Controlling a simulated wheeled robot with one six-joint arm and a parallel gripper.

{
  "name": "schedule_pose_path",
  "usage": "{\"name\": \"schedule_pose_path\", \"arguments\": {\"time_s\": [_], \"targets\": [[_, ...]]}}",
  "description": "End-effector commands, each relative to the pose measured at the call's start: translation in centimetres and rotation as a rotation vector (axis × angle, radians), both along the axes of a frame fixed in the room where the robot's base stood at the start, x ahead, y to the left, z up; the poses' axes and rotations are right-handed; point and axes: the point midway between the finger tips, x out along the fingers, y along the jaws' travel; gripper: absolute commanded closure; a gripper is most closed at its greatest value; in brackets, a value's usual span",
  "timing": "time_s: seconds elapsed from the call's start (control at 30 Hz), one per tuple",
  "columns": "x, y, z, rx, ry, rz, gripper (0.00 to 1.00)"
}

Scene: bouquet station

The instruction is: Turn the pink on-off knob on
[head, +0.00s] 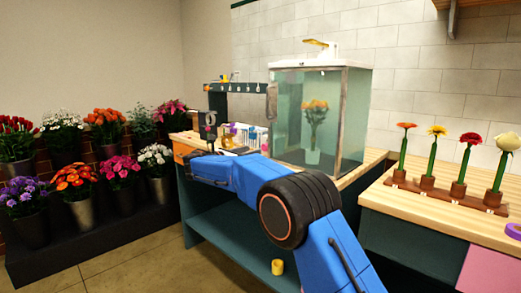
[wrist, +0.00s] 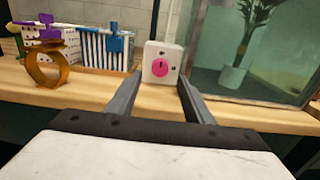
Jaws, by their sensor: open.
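In the wrist view, the pink knob (wrist: 160,67) sits on the front of a small white box (wrist: 163,52) that stands upright at the counter's edge. A dark mark on the knob's face looks roughly upright. My gripper (wrist: 157,84) is open and empty, with one grey finger to each side of the box's lower part. The knob shows between the fingers, beyond my palm; I cannot tell whether the fingertips touch the box.
A glass cabinet (wrist: 250,45) with a potted plant stands right of the box. A blue-and-white striped crate (wrist: 105,48) and a gold ring (wrist: 45,65) on the wooden counter (wrist: 75,90) lie to the left. A rack of single flowers (head: 445,193) stands far right.

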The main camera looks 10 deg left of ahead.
Motion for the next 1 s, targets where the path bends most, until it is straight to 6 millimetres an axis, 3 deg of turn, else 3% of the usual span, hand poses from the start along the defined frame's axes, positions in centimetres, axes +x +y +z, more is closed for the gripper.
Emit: {"name": "schedule_pose_path", "arguments": {"time_s": [0.4,0.83,0.87,1.0], "targets": [[4.8,-3.8,0.0,0.001,0.001,-0.001,0.53],[5.5,-4.3,0.0,0.0,0.0,0.0,0.53],[5.5,-4.3,0.0,0.0,0.0,0.0,0.56],[5.5,-4.3,0.0,0.0,0.0,0.0,0.89]]}}
